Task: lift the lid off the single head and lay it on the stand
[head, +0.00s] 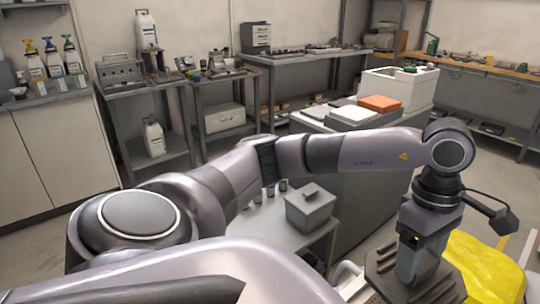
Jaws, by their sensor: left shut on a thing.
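My left arm reaches across the view, and its gripper (408,270) points down at the lower right. It is shut on the lid; the contact itself is hard to make out. Under the fingers is a dark brown finned piece (428,286), cut off by the bottom edge. I cannot tell how much of it is lid and how much is the single head, or whether the two are apart. A low grey table (262,232), perhaps the stand, is left of the gripper behind my arm. My right gripper is not in view.
A grey lidded box (312,210) and several small cylinders stand on the low table. A yellow cover (482,268) lies right of the gripper. A white curved part (347,276) is to its left. Behind my arm, a grey cabinet (365,195) carries an orange-topped stack and a white bin (402,87).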

